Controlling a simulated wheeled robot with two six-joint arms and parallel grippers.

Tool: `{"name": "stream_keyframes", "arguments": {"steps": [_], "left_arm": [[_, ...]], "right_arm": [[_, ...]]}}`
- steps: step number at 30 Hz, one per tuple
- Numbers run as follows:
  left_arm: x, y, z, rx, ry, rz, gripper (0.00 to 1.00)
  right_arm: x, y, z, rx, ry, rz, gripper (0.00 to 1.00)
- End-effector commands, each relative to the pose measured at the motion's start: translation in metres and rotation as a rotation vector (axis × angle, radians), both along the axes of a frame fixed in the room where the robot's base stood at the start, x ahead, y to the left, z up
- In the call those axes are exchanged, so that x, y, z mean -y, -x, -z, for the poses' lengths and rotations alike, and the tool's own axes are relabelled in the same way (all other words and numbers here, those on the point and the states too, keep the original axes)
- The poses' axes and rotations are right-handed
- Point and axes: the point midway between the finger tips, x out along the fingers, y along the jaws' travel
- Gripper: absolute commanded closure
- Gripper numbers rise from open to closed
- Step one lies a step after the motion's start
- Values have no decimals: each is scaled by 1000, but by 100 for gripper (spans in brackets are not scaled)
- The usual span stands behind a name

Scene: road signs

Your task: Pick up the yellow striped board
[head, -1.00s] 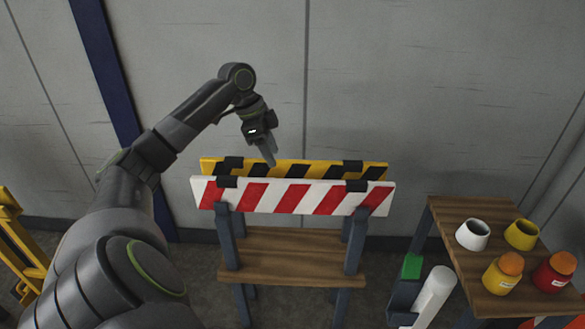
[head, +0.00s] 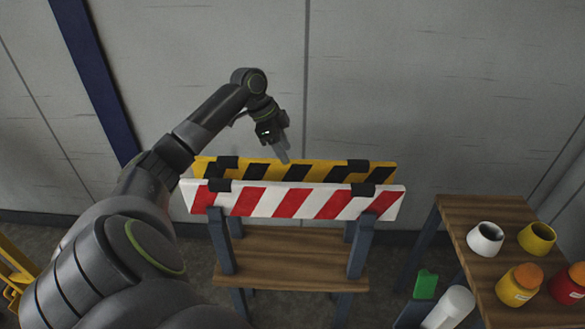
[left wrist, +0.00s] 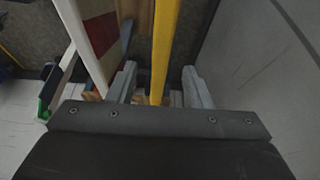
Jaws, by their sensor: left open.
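The yellow board with black stripes (head: 272,171) stands on edge in the rear of a rack, behind a red and white striped board (head: 317,203). In the left wrist view the yellow board's edge (left wrist: 164,45) runs between the two open fingers (left wrist: 160,87), with a gap on each side. The red and white board (left wrist: 98,30) lies outside the left finger. The yellow board's lower part is hidden. My right gripper is not in view.
The rack has a wooden shelf (head: 290,245) below the boards. A wooden table (head: 470,220) at right carries cups and orange-capped jars (head: 519,285). A white cylinder (head: 450,308) and a green-topped object (head: 425,284) stand beside it. A grey wall (head: 420,80) rises behind.

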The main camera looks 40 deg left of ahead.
Motion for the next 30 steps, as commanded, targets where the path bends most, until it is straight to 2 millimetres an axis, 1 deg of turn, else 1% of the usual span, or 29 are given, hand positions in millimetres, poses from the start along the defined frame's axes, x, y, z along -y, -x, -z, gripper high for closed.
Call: {"name": "stream_keyframes", "arguments": {"steps": [1,3,8,15,18,26,27,30], "left_arm": [[3,-2,7,0,3,0,55],[4,-3,12,0,2,-1,55],[7,-6,20,0,1,0,55],[20,-18,50,-1,4,-1,55],[23,-21,58,-1,1,0,55],[23,-21,61,-1,-1,0,55],[23,-21,61,-1,-1,0,57],[23,-21,61,-1,-1,0,70]], "right_arm": [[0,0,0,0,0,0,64],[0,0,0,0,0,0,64],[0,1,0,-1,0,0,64],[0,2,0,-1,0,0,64],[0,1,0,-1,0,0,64],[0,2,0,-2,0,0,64],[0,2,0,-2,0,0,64],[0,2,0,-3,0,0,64]]}}
